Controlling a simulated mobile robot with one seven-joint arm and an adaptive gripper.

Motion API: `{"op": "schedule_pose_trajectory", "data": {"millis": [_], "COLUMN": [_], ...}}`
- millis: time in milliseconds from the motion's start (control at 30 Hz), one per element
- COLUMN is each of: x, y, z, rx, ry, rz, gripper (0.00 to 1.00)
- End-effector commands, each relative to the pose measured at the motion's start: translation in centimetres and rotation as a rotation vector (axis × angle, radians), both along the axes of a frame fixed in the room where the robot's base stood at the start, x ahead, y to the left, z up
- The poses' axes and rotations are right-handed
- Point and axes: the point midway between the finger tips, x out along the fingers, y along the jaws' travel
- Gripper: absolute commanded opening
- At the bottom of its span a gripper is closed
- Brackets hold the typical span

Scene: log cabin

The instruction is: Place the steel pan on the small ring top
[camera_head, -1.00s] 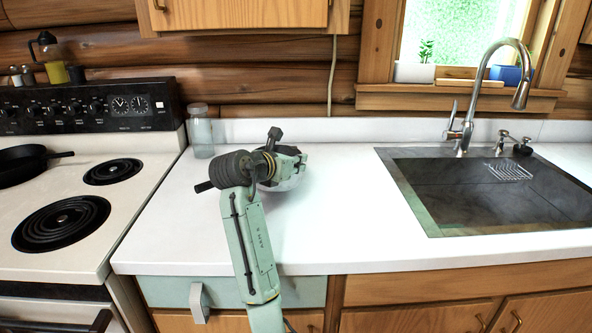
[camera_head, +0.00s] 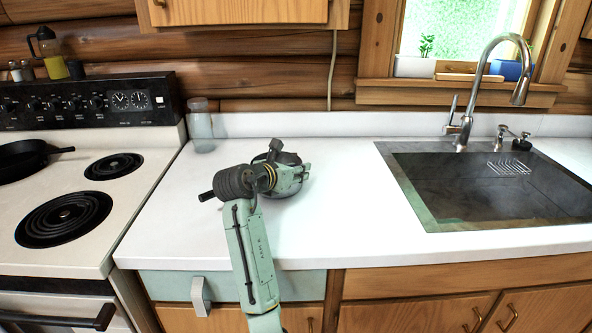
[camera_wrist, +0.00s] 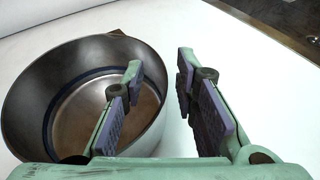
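The steel pan (camera_wrist: 75,85) stands on the white counter, with its round open mouth and dark inside filling the left of the wrist view. In the head view the pan (camera_head: 289,158) is mostly hidden behind my gripper (camera_head: 303,172). In the wrist view my gripper (camera_wrist: 160,72) is open. Its left finger is over the inside of the pan and its right finger is outside, with the near-right wall between them. A gap shows between the right finger and the wall. The small ring (camera_head: 114,166) is a bare black coil at the stove's back right.
A larger coil ring (camera_head: 63,219) is bare at the stove's front. A black skillet (camera_head: 22,160) sits at the back left. A glass jar (camera_head: 200,125) stands on the counter near the stove. The sink (camera_head: 480,185) is at right. Counter around the pan is clear.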

Motion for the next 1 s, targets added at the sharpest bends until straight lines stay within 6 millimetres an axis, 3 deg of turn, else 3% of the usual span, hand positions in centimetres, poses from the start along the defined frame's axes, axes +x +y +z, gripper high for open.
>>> {"op": "schedule_pose_trajectory", "data": {"millis": [367,800,1000], "x": [-0.3,-6.9,-9.0], "y": [0.2,4.6,5.9], "z": [0.3,3.1,4.0], "rx": [0.000,-0.001,0.001], "ry": [-0.001,-0.004,-0.002], "rz": [0.001,0.002,0.001], "gripper": [0.29,0.29,0.29]}}
